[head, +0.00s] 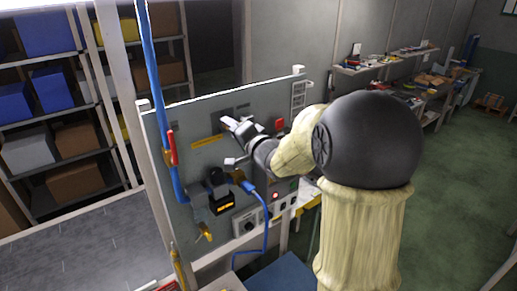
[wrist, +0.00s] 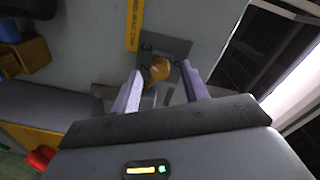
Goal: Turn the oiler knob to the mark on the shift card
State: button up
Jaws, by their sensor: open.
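The knob (wrist: 160,68), orange-yellow and rounded, sits on a dark grey dial plate (wrist: 178,48) on the upright panel in the wrist view. A "3" and what looks like a "2" show left of it. My gripper (wrist: 161,74) is open, with one finger to each side of the knob. I cannot tell whether either finger touches it. In the head view my gripper (head: 231,124) is at the panel's upper middle and hides the knob. I cannot make out a shift card or its mark in either view.
The grey panel (head: 180,122) carries a yellow label strip (head: 207,142), a red lever (head: 171,147), a blue pipe (head: 152,60), a black device with an orange display (head: 224,204) and a blue cable (head: 266,225).

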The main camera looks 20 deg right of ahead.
jog(key=f+b+v, duration=0.1)
jog(key=b+v, duration=0.3)
jog(key=v, duration=1.2)
jog(key=shift+r, duration=0.35)
notch_tip(320, 180, down, 22)
jog(key=d+n+g+h+b, duration=0.1)
jog(key=n+g+h+b, duration=0.2)
jog(key=g+h+b, duration=0.3)
jog(key=s+a+f+n+g+b, duration=0.3)
jog(key=s+f, duration=0.3)
jog(key=f, duration=0.2)
jog(key=s+a+f+n+g+y+b, duration=0.1)
jog(key=s+a+f+n+g+b, duration=0.2)
jog(key=s+f+g, duration=0.2)
notch_tip(320, 180, down, 3)
jog(key=shift+s+f, duration=0.1)
jog(key=shift+s, duration=0.5)
